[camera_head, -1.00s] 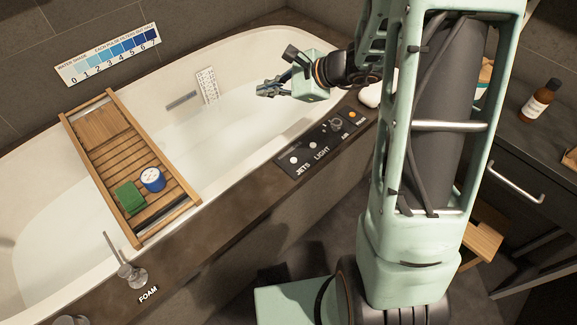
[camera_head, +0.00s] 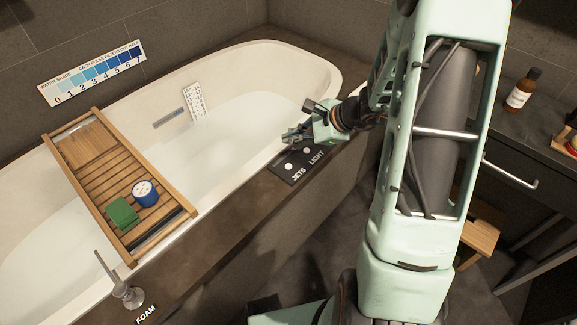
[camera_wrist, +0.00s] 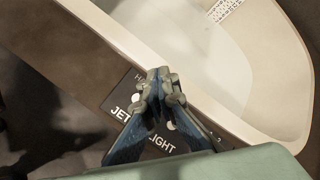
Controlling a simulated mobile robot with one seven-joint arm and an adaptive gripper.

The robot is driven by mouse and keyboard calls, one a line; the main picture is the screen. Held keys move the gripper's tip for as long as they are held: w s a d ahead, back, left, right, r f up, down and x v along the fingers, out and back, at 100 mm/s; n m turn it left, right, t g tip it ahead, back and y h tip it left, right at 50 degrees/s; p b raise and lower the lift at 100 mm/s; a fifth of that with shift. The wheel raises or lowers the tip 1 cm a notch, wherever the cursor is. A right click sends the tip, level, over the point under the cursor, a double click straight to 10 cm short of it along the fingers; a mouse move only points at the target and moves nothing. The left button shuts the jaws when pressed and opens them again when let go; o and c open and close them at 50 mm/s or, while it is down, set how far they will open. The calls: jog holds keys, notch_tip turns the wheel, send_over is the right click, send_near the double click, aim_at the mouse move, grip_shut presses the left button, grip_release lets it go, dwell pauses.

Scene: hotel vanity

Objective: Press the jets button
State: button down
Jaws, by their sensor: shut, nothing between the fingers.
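The jets button (camera_head: 289,166) is a small white round button on the black control panel (camera_head: 280,172) on the tub's near rim, beside the white JETS label. In the wrist view the jets button (camera_wrist: 137,98) is partly visible just left of my fingers. My gripper (camera_head: 288,136) is shut and empty, above the panel's inner edge in the head view. In the wrist view its fingertips (camera_wrist: 158,74) lie past the panel, toward the tub's white edge. The light button (camera_head: 307,151) is beside the LIGHT label. My gripper hides the panel's far part.
The bathtub (camera_head: 235,130) holds water. A wooden tray (camera_head: 75,140) spans it, carrying a green block (camera_head: 123,213) and a blue round container (camera_head: 144,194). A metal lever (camera_head: 127,292) stands near the FOAM label. A dark vanity (camera_head: 520,150) is at right.

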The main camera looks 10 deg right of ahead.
jog(key=b, duration=0.5)
send_over(291, 167)
notch_tip(291, 167, down, 7)
jog(key=shift+f, duration=0.2)
jog(key=shift+f+b, duration=0.75)
jog(key=shift+b, duration=0.1)
dwell(0.5)
jog(key=shift+f+b, duration=0.4)
jog(key=shift+b, duration=0.2)
jog(key=shift+f+b, duration=0.35)
jog(key=shift+b, duration=0.15)
dwell(0.4)
jog(key=shift+r, duration=0.1)
jog(key=shift+r+p, duration=0.5)
jog(key=shift+r, duration=0.2)
jog(key=shift+r+p, duration=1.7)
jog(key=shift+r, duration=0.8)
